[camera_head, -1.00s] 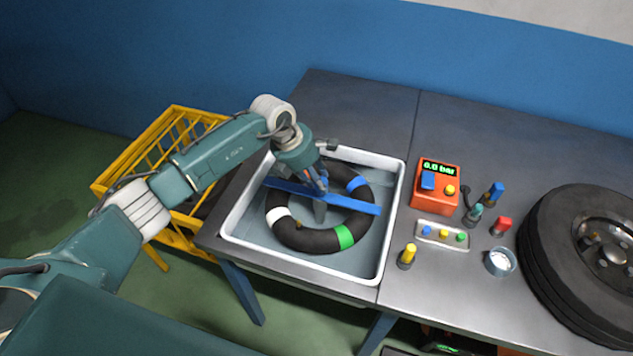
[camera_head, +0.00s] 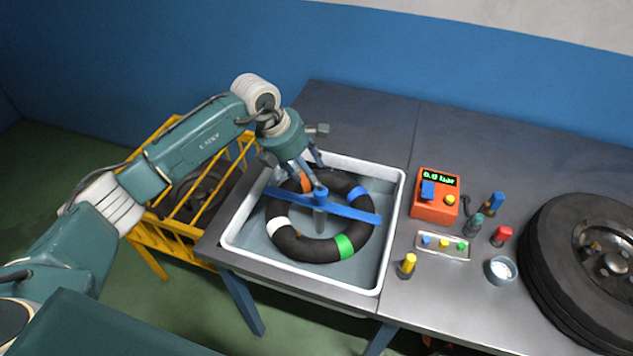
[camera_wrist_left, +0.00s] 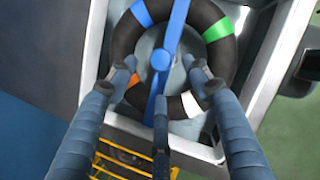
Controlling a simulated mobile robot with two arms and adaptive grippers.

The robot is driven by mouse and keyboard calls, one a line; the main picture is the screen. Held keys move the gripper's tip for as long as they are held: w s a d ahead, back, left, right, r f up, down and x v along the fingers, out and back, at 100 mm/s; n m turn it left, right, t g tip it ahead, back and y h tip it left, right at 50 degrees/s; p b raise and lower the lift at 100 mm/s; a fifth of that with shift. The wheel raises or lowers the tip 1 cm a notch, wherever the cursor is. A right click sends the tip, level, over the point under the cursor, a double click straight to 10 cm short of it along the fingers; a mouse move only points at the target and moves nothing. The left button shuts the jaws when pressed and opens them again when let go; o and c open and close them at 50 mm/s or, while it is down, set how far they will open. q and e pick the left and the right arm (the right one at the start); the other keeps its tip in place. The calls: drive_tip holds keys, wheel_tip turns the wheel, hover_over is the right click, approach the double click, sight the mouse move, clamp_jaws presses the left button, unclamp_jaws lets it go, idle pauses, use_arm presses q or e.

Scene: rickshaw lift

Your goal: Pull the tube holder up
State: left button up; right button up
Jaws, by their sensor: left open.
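The tube holder is a blue bar (camera_head: 350,212) with a round knob (camera_head: 320,192) at its middle. It lies across the black tube (camera_head: 308,248), which has blue, green, white and orange bands and sits in the white-rimmed tray (camera_head: 397,215). My left gripper (camera_head: 310,182) is open above and just behind the knob, with a gap between them. In the left wrist view the blue bar (camera_wrist_left: 175,30) and its knob (camera_wrist_left: 162,60) lie beyond the spread fingers (camera_wrist_left: 160,80). My right gripper is not in view.
An orange pressure box (camera_head: 436,205) stands right of the tray, with several coloured pegs and a small grey cup (camera_head: 500,270). A large wheel (camera_head: 580,260) lies at the far right. A yellow rack (camera_head: 165,255) stands left of the table.

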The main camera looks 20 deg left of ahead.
use_arm(q)
drive_tip(key=shift+v, duration=2.15)
drive_tip(key=shift+d, duration=0.15)
